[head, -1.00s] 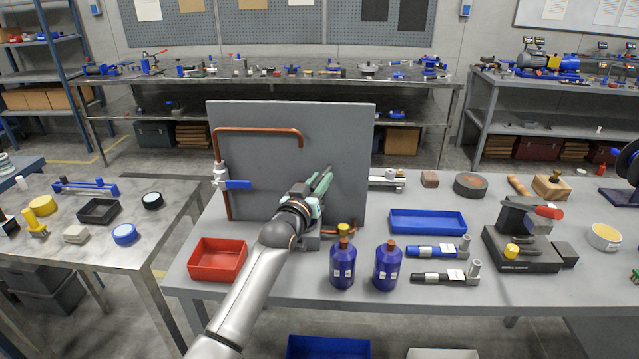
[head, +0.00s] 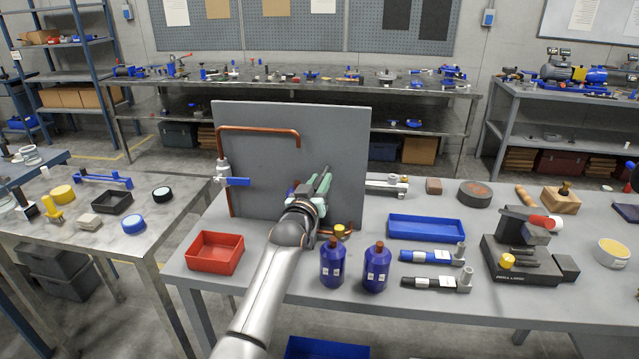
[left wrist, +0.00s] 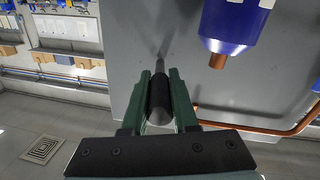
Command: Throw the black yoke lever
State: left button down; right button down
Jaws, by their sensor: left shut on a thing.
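The black yoke lever shows in the left wrist view as a black cylindrical grip (left wrist: 160,98) on a thin grey rod. My left gripper (left wrist: 158,100) is shut around this grip, one green finger on each side. My right gripper is not in view.
A second valve with a blue handle (head: 238,182) sits on copper pipe at the panel's left. A red tray (head: 215,252), two blue bottles (head: 332,265) (head: 376,268) and a blue tray (head: 426,228) stand on the bench nearby. A vice (head: 525,250) is at the right.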

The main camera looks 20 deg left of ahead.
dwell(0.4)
pick_arm(q)
jog(key=c, duration=1)
grip_release()
jog(key=shift+s, duration=0.15)
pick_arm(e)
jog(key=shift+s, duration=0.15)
